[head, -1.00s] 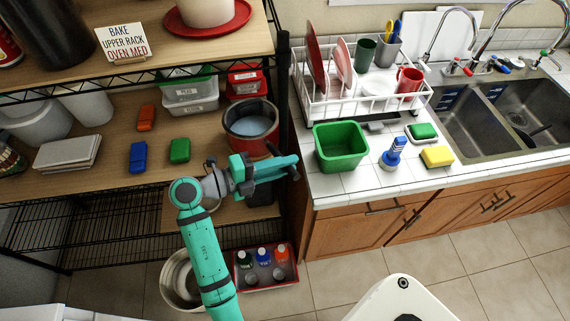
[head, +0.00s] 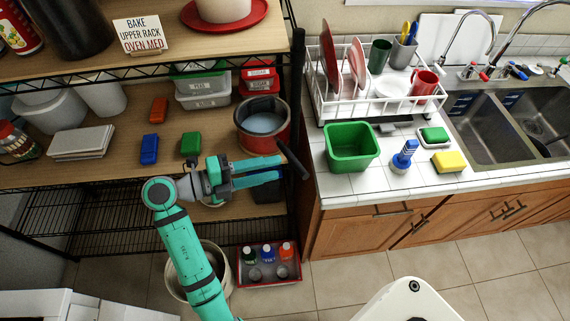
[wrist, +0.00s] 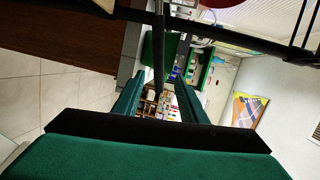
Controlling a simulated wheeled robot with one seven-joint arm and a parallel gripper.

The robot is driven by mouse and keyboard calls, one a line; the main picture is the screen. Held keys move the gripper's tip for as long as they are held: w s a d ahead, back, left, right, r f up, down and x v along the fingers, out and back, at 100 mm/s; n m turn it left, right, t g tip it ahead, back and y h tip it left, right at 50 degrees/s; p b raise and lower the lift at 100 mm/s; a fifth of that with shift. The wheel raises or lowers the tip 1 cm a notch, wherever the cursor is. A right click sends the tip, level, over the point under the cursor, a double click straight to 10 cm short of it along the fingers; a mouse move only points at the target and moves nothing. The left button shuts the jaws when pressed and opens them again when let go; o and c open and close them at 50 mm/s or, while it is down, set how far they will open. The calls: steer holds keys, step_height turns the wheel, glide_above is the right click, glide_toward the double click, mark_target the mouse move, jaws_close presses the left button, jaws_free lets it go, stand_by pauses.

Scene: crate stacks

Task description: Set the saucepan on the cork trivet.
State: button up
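The saucepan (head: 258,141) is red with a dark rim and stands on the middle shelf at its right end. Its black handle (head: 293,160) sticks out over the shelf's front edge, toward the lower right. My gripper (head: 280,170) is open and empty, with its teal fingers pointing right and their tips just left of the handle. In the wrist view a dark bar (wrist: 158,45), apparently the handle, shows ahead of the gap between the fingers. A pale round piece (head: 213,203) shows on the lower board, mostly behind my gripper; I cannot tell whether it is the cork trivet.
A black shelf post (head: 298,100) stands right of the saucepan. Red, blue and green blocks (head: 190,143) lie on the middle shelf (head: 110,165). Below is a red crate of bottles (head: 268,281). The counter holds a green bin (head: 350,165) and dish rack (head: 365,112).

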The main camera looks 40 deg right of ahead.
steer(key=shift+v, duration=2.3)
steer(key=w+d+f+n+t+h, duration=0.1)
steer(key=w+d+f+n+t, duration=0.1)
steer(key=d+f+n+t, duration=0.45)
steer(key=w+d+f+n+t, duration=0.15)
steer(key=n+t, duration=0.25)
steer(key=n, duration=0.5)
steer(key=s+a+f+n+t+y, duration=0.35)
steer(key=f+n, duration=0.25)
steer(key=n, duration=0.2)
steer(key=s+a+f+n+t+y, duration=0.3)
steer(key=a+f+n+y, duration=0.15)
steer(key=f+n, duration=0.2)
steer(key=s+a+f+n+t+y, duration=0.1)
steer(key=s+a+f+n+y, duration=0.1)
steer(key=s+a+n+y, duration=0.8)
steer(key=s+a+r+m+t+h, duration=0.1)
steer(key=s+a+r+t, duration=0.1)
steer(key=s+a+r, duration=0.6)
steer(key=s+r, duration=0.1)
steer(key=s, duration=0.3)
steer(key=shift+h, duration=0.3)
